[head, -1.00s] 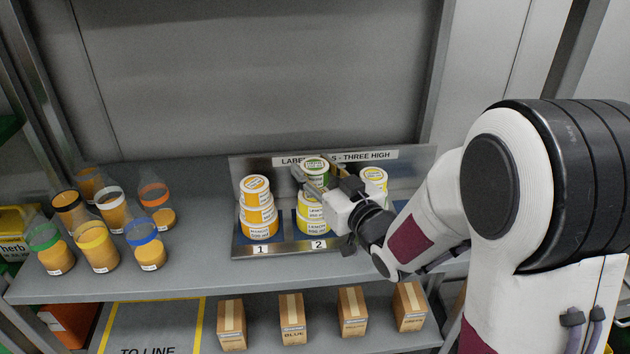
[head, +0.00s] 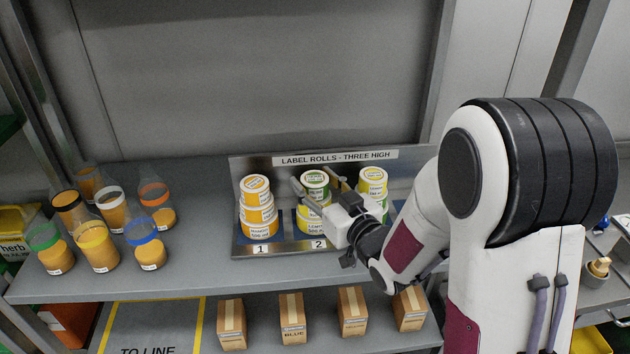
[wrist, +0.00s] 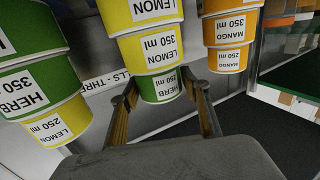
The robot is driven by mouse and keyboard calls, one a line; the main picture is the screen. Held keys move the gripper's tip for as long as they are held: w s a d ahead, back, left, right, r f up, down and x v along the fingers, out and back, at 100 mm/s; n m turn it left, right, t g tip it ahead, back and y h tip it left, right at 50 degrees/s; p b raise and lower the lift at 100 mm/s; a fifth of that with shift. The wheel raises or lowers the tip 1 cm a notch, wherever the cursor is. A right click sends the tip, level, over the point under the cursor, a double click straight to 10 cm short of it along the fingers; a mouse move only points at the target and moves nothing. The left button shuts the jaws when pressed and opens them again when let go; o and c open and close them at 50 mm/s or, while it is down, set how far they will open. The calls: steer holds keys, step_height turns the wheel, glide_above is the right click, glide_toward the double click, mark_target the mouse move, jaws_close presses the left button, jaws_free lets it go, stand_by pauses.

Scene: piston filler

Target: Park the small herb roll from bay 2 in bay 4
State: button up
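The small herb roll (head: 315,187) has a green side and a white-and-green top. It is the top roll of the bay 2 stack, on yellow lemon rolls (head: 309,225). In the wrist view the herb roll (wrist: 161,88) touches the lemon 350 ml roll (wrist: 152,50). My gripper (head: 313,178) is open, with one finger on each side of the herb roll. The wrist view shows gaps between both fingers (wrist: 159,80) and the roll. Bay 4, at the right end of the rack, is mostly hidden by my arm; a bit of blue (head: 399,205) shows there.
Bay 1 holds orange mango rolls (head: 257,215), close to the left. Bay 3 holds a stack with a yellow lemon roll (head: 373,181) on green, close to the right. The rack's back plate (head: 415,165) stands behind. Bottles (head: 97,247) stand at the far left; boxes (head: 293,320) below.

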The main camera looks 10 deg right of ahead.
mark_target(322, 189)
steer(key=shift+o, duration=0.3)
steer(key=shift+v, duration=2.5)
steer(key=shift+o, duration=0.6)
steer(key=shift+r, duration=0.1)
steer(key=shift+w+r+h, duration=0.4)
steer(key=shift+r+h, duration=0.2)
steer(key=shift+h, duration=0.1)
steer(key=shift+r+n+g+h, duration=0.4)
steer(key=shift+r+h, duration=0.4)
steer(key=shift+r, duration=0.1)
steer(key=shift+s+a+f+m+g+h, duration=0.15)
steer(key=shift+s+m+g+h, duration=0.25)
steer(key=shift+s+m+h, duration=0.45)
steer(key=shift+s+a+f+m+g, duration=0.2)
steer(key=shift+s+m+g, duration=0.1)
steer(key=shift+s+m, duration=0.2)
steer(key=shift+s+a+f+m+g, duration=0.1)
steer(key=shift+s+f+m+g, duration=0.1)
steer(key=shift+s+m+g, duration=0.25)
steer(key=shift+w, duration=0.2)
